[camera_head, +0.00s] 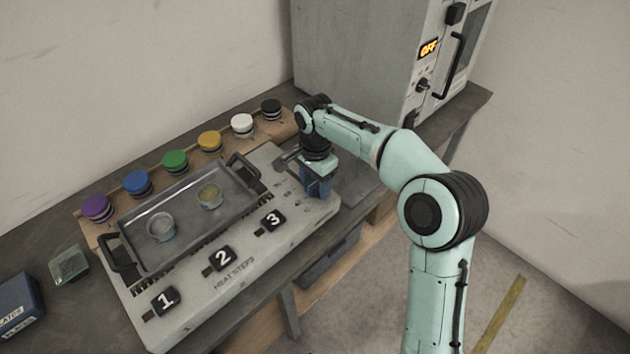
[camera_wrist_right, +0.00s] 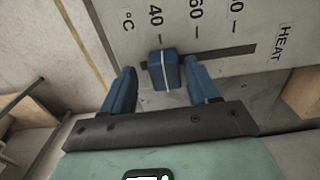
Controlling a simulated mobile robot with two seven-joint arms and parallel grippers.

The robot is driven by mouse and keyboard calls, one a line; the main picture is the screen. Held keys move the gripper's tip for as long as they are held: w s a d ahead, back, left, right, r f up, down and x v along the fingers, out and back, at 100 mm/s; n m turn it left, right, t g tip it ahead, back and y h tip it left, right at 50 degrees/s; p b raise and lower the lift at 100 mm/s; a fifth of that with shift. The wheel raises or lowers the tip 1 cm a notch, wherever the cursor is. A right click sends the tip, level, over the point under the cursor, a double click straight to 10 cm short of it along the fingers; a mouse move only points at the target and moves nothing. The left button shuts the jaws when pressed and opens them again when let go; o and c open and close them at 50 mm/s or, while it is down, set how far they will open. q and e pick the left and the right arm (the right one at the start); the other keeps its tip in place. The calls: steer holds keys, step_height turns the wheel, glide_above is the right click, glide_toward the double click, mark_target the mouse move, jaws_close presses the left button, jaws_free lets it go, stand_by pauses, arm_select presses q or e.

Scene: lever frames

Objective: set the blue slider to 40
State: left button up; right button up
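The blue slider (camera_wrist_right: 164,70) shows in the right wrist view as a blue block with a white line across it. It sits near the left end of a dark slot in the grey panel (camera_wrist_right: 225,28), close to the 40 mark; the 60 mark is further right. My right gripper (camera_wrist_right: 161,85) is open, its blue fingers to either side of the slider with visible gaps. In the head view my right gripper (camera_head: 318,183) is at the right end of the heat-steps unit and hides the slider. My left gripper is in neither view.
A grey tray (camera_head: 226,221) with two small dishes lies on the unit. Black keys numbered 1, 2 and 3 line its front. Several coloured knobs stand behind. A grey cabinet (camera_head: 355,50) reading OFF stands at the back right.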

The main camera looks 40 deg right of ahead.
mark_target(315, 184)
step_height(315, 184, up, 13)
steer(key=p, duration=0.3)
steer(key=shift+r, duration=0.2)
stand_by(0.5)
